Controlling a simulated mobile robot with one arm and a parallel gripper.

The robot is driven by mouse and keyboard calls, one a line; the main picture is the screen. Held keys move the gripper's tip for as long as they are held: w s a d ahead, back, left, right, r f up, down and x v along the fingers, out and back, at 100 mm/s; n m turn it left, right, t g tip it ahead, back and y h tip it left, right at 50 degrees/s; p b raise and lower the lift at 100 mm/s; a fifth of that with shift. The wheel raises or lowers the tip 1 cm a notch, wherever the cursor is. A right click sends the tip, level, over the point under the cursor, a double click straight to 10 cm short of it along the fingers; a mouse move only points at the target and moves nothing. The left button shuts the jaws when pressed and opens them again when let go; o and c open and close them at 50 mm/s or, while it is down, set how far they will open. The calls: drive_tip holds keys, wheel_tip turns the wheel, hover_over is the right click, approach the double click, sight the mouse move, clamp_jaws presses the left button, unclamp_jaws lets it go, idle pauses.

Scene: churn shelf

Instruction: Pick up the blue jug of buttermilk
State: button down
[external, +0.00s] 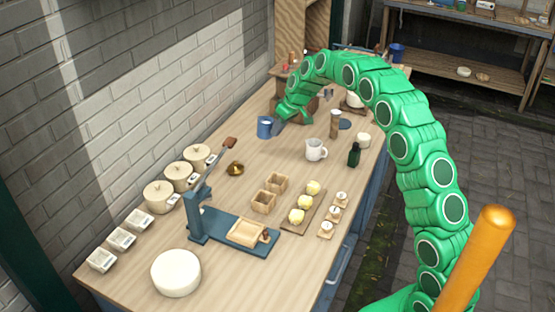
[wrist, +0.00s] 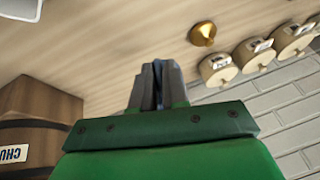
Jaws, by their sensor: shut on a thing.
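The blue jug (external: 264,128) is upright at the far left part of the wooden table, near the brick wall. My gripper (external: 275,128) reaches down to its right side from above, with my green arm arching over the table. In the wrist view my gripper (wrist: 158,80) has its grey fingers close together, shut on a thin blue part of the jug (wrist: 159,67). Most of the jug is hidden behind the fingers there. I cannot tell whether the jug's base touches the table.
A white jug (external: 316,149) and a dark green bottle (external: 354,155) stand nearer the right edge. A brass funnel-like piece (external: 235,168) and lidded crocks (external: 159,196) are nearer the front left. A wooden churn (wrist: 40,120) is close by in the wrist view.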

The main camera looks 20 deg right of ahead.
drive_tip(key=shift+s+d+r, duration=0.15)
drive_tip(key=shift+s+r, duration=0.25)
drive_tip(key=shift+s, duration=0.45)
drive_tip(key=shift+s+d+r, duration=0.2)
drive_tip(key=shift+s+r, duration=0.15)
drive_tip(key=shift+s, duration=0.45)
drive_tip(key=shift+s+d+r, duration=0.15)
drive_tip(key=shift+s+r, duration=0.25)
drive_tip(key=shift+s, duration=0.45)
